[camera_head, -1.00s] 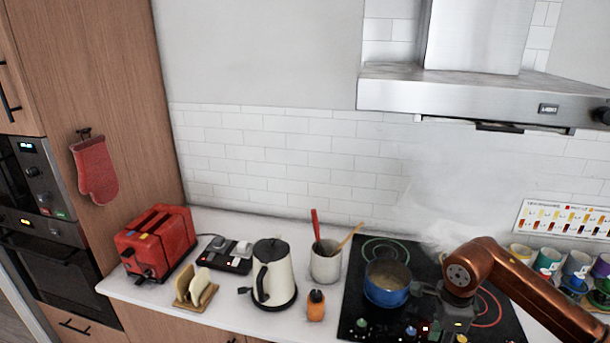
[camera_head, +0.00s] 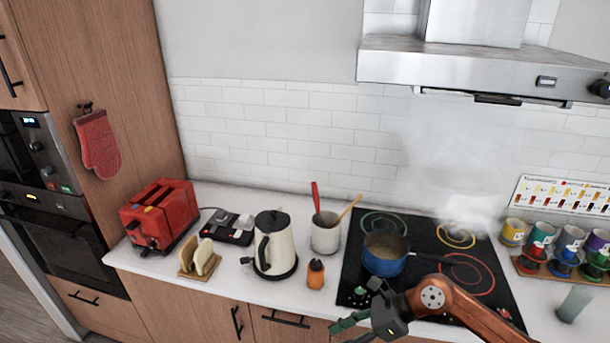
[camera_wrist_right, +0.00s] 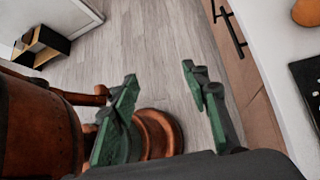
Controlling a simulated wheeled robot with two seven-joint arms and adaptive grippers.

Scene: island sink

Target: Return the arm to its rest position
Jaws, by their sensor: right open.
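My right arm (camera_head: 450,302) comes in from the lower right in the head view. Its gripper (camera_head: 345,328) is in front of the counter's front edge, below and left of the hob. In the right wrist view the gripper (camera_wrist_right: 163,92) has its two green-tipped fingers apart with nothing between them, above the wooden floor. A blue pot (camera_head: 384,263) with brownish contents stands on the hob, its dark handle pointing right, apart from the gripper. My left gripper is not in view.
The black hob (camera_head: 440,240) has glowing rings and steam above it. The counter holds a red toaster (camera_head: 160,216), a toast rack (camera_head: 200,259), a kettle (camera_head: 274,246), an orange bottle (camera_head: 316,273) and a utensil crock (camera_head: 325,235). Cups (camera_head: 542,238) stand at right. Drawer handles (camera_wrist_right: 236,30) are near the gripper.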

